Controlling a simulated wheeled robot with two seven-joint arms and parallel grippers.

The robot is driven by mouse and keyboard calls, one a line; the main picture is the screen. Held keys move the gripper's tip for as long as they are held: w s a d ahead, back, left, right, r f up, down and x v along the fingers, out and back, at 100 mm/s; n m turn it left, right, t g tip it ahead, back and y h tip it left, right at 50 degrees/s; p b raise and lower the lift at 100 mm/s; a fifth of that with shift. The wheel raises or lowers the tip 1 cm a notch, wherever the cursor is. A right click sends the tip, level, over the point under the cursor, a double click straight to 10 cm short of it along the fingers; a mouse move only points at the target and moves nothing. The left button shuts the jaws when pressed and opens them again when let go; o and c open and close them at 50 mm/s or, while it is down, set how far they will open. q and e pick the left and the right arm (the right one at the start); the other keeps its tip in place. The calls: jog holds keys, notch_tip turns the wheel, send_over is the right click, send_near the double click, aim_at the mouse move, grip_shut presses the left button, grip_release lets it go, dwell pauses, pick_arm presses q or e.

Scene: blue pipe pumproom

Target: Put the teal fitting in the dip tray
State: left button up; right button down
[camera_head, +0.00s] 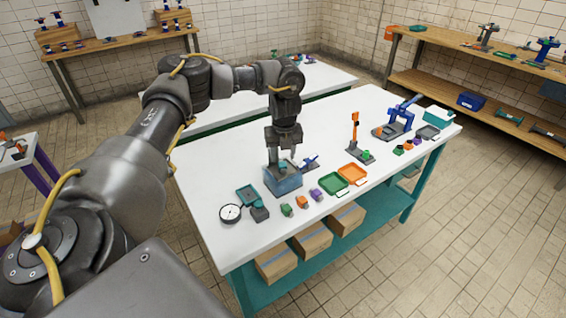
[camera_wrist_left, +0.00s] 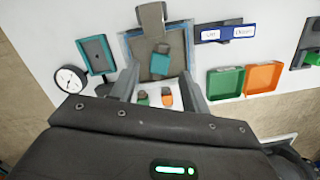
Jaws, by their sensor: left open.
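The teal fitting (camera_wrist_left: 160,64), with a grey upper part, shows between my left gripper's fingers in the left wrist view. It appears inside the blue-rimmed dip tray (camera_wrist_left: 127,48), which has a grey interior. In the head view the dip tray (camera_head: 283,184) is a blue box on the white table, under my left gripper (camera_head: 283,158). The left gripper points down and is open, its fingers apart on either side of the fitting. In the head view the gripper hides the fitting. I cannot tell whether the fitting touches the tray floor. My right gripper is out of view.
A teal tray (camera_head: 247,194) and a round dial (camera_head: 230,212) lie left of the dip tray. Small green (camera_head: 287,210), orange (camera_head: 302,202) and purple (camera_head: 316,194) fittings sit in front. Green (camera_head: 333,184) and orange (camera_head: 353,173) trays lie to the right. An orange stand (camera_head: 354,135) rises beyond.

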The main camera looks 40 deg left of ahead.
aim_at(284, 169)
pick_arm(q)
notch_tip(284, 169, up, 8)
jog(key=d, duration=0.1)
jog(key=shift+s+r+p, duration=0.25)
jog(key=shift+s+p, duration=0.05)
jog(key=shift+s, duration=0.1)
